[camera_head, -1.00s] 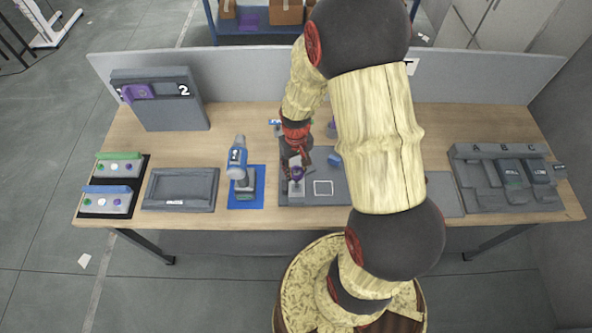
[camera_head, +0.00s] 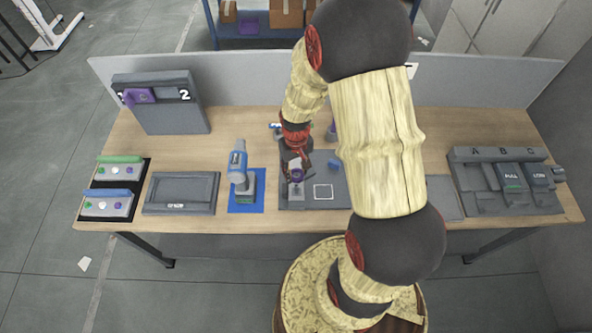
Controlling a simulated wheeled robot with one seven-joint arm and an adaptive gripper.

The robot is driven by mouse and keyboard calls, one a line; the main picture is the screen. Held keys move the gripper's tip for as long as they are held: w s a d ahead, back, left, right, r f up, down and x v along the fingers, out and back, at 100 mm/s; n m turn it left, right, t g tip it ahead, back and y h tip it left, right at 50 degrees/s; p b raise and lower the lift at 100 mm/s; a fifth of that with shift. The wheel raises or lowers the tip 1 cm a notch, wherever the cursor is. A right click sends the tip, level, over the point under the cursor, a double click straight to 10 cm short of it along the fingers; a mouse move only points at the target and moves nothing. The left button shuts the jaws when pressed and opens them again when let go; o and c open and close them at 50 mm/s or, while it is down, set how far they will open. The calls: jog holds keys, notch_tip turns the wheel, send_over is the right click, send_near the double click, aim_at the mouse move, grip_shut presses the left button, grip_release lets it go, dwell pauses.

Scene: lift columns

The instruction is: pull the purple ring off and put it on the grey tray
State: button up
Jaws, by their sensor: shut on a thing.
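The purple ring (camera_head: 297,175) is small in the head view, at the tips of my gripper (camera_head: 297,171). My gripper is shut on it, above a small light-grey block (camera_head: 296,190) on the dark grey board. The fingers hide part of the ring, and I cannot tell whether it is still around a post. A grey tray-like piece with a raised rim (camera_head: 148,190) lies on the table to the left, beyond the blue mat.
A blue-and-grey device (camera_head: 238,168) stands on a blue mat (camera_head: 233,207) between my gripper and the tray. A white square outline (camera_head: 323,191) and a small blue piece (camera_head: 334,163) are right of my gripper. A grey panel (camera_head: 160,112) stands behind the tray.

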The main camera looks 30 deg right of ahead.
jog(key=shift+r, duration=0.1)
notch_tip(320, 180, up, 7)
jog(key=p, duration=0.5)
jog(key=shift+r, duration=0.15)
dwell(0.8)
